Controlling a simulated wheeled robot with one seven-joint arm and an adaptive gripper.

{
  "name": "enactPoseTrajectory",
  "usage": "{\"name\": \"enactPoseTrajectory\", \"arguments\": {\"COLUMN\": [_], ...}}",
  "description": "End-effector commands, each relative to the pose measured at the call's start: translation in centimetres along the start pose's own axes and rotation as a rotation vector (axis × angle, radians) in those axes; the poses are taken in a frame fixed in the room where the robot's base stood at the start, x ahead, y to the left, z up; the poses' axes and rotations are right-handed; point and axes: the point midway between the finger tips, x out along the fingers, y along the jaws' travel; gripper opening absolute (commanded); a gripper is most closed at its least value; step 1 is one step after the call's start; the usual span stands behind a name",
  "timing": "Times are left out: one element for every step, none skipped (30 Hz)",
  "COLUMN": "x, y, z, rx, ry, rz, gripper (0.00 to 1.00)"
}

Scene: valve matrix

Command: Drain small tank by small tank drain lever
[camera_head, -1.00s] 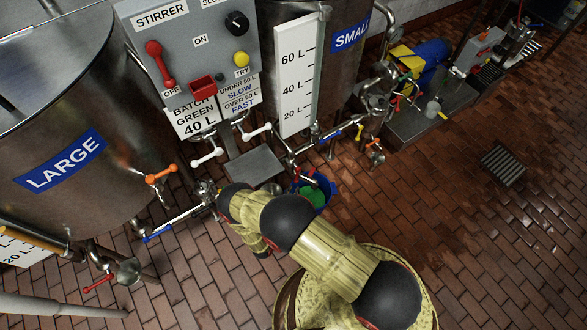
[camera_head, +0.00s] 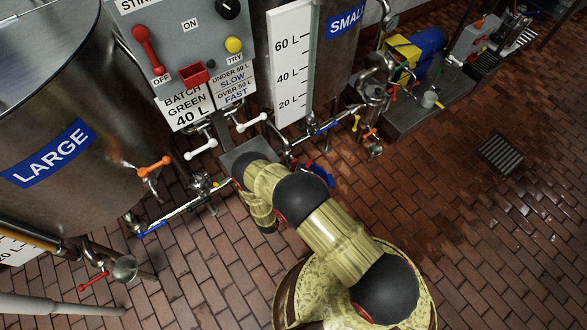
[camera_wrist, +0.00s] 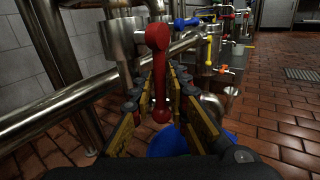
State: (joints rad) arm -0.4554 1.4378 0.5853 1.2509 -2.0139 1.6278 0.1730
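The small tank (camera_head: 335,62) with its blue SMALL label stands at the top middle of the head view. A red lever (camera_wrist: 159,80) hangs down, slightly tilted, in the middle of the wrist view, with a round knob at its top. It seems to be the drain lever. My gripper (camera_wrist: 160,82) has its two yellow-and-black fingers on either side of the lever, with gaps still showing; firm contact is not visible. A blue bucket (camera_wrist: 168,142) shows below the lever, partly hidden; a bit of blue shows beside my arm in the head view (camera_head: 320,172).
The stirrer panel (camera_head: 190,50) and large tank (camera_head: 70,110) are on the left. Horizontal metal pipes (camera_wrist: 75,100) run close to my gripper's left. Other valves with blue, yellow and orange handles stand beyond. Brick floor is open to the right.

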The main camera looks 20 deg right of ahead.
Motion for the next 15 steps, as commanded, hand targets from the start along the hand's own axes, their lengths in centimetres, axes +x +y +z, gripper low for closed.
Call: {"name": "enactPoseTrajectory", "arguments": {"x": [-0.01, -0.01, -0.01, -0.02, -0.02, -0.02, -0.02, -0.02, -0.03, -0.02, -0.03, -0.03, -0.03, -0.03, -0.03], "y": [0.0, 0.0, 0.0, 0.0, 0.0, -0.01, -0.01, -0.01, -0.01, -0.01, -0.01, -0.01, -0.02, -0.02, -0.02], "z": [0.02, 0.02, 0.02, 0.02, 0.02, 0.02, 0.01, 0.01, 0.01, 0.01, 0.01, 0.01, 0.01, 0.01, 0.0], "rx": [0.0, 0.0, 0.0, 0.0, 0.0, 0.0, 0.0, 0.0, 0.0, 0.0, 0.0, 0.0, 0.0, 0.0, 0.0], "ry": [0.0, 0.0, 0.0, 0.0, 0.0, 0.0, 0.0, 0.0, 0.0, 0.0, 0.0, 0.0, 0.0, 0.0, 0.0], "rz": [0.0, 0.0, 0.0, 0.0, 0.0, 0.0, 0.0, 0.0, 0.0, 0.0, 0.0, -0.001, -0.001, -0.001, -0.001], "gripper": [0.17, 0.17, 0.17, 0.15, 0.14, 0.12, 0.1, 0.08, 0.06, 0.04, 0.02, 0.0, 0.0, 0.0, 0.0]}}
